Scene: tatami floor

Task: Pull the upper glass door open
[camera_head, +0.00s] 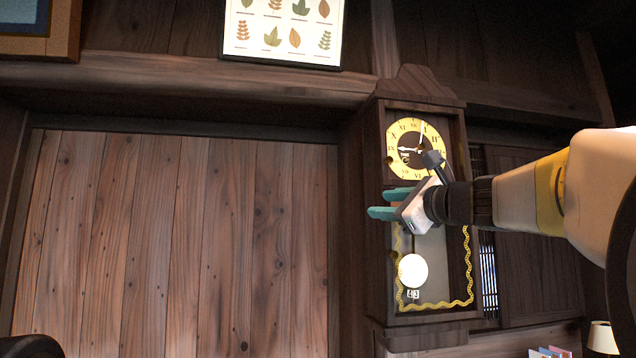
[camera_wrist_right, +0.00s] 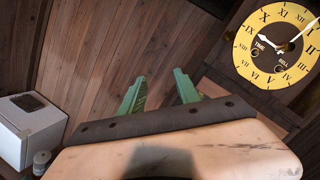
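A tall dark wooden wall clock (camera_head: 372,270) hangs right of centre in the head view. Its upper glass door (camera_head: 455,125) frames a yellow dial (camera_head: 408,125) and looks flush with the case; the glass itself is hard to make out. The dial also shows at the upper right of the right wrist view (camera_wrist_right: 247,62). My right gripper (camera_head: 377,203) is in front of the clock, just below the dial, with its teal fingers pointing left. The fingers (camera_wrist_right: 160,75) are apart with nothing between them. I cannot tell whether they touch the clock. My left gripper is not in view.
Below the dial is a lower panel with a gold wavy border (camera_head: 437,304) and a white pendulum disc (camera_head: 413,270). A wooden plank wall (camera_head: 190,240) lies left of the clock. A white box (camera_wrist_right: 28,125) stands at the left in the wrist view. A lamp (camera_head: 602,338) is lower right.

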